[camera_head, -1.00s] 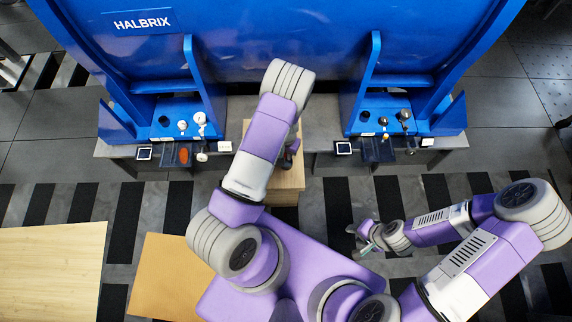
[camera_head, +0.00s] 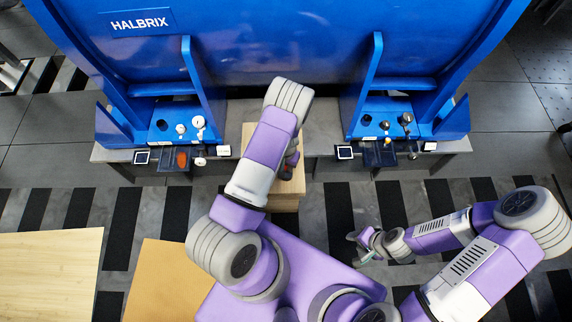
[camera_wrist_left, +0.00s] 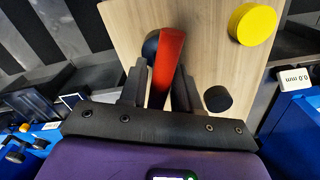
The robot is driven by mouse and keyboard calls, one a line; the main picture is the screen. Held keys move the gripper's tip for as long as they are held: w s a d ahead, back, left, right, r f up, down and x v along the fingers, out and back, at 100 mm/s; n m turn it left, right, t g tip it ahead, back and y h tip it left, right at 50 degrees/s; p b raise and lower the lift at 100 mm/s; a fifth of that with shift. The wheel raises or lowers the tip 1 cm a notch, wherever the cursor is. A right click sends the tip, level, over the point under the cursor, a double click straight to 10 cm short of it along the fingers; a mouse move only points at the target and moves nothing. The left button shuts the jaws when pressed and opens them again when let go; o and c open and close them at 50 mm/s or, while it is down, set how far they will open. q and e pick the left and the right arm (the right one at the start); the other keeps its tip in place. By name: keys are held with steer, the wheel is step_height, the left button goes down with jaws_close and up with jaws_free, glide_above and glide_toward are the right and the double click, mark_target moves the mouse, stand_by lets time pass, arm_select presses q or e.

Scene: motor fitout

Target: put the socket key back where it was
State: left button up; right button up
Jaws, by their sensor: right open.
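A red handle-like thing (camera_wrist_left: 167,65), which may be the socket key, is between the dark fingers of my left gripper (camera_wrist_left: 160,85) in the left wrist view. A dark rounded part shows beside it. Whether the fingers press on it or stand apart is unclear. In the head view my left gripper (camera_head: 292,160) is low over the wooden stand (camera_head: 284,200), partly hidden by its wrist, with a bit of red (camera_head: 286,173) showing below. My right gripper (camera_head: 358,246) is open and empty, away from the stands. Any fixed place for the key cannot be made out.
A yellow cylinder (camera_wrist_left: 252,24) and a black cylinder (camera_wrist_left: 218,99) sit on the wooden top. Blue stations with knobs stand left (camera_head: 160,125) and right (camera_head: 440,118). A dark tray at the left holds an orange-red thing (camera_head: 182,160). Striped floor lies in front.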

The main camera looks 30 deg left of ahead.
arm_select(q)
steer(key=shift+o, duration=1.2)
steer(key=shift+r, duration=0.15)
steer(key=shift+r+p, duration=0.35)
steer(key=shift+r, duration=0.05)
step_height(320, 180, up, 11)
steer(key=p, duration=0.3)
steer(key=shift+f+p, duration=0.15)
steer(key=shift+p, duration=0.2)
steer(key=s+d+r+h, duration=0.1)
steer(key=s+d+h, duration=0.3)
steer(key=s+d, duration=1.1)
steer(key=shift+s+d+r+n+t, duration=0.15)
steer(key=shift+s+d+n+t, duration=0.15)
steer(key=shift+d+n, duration=0.15)
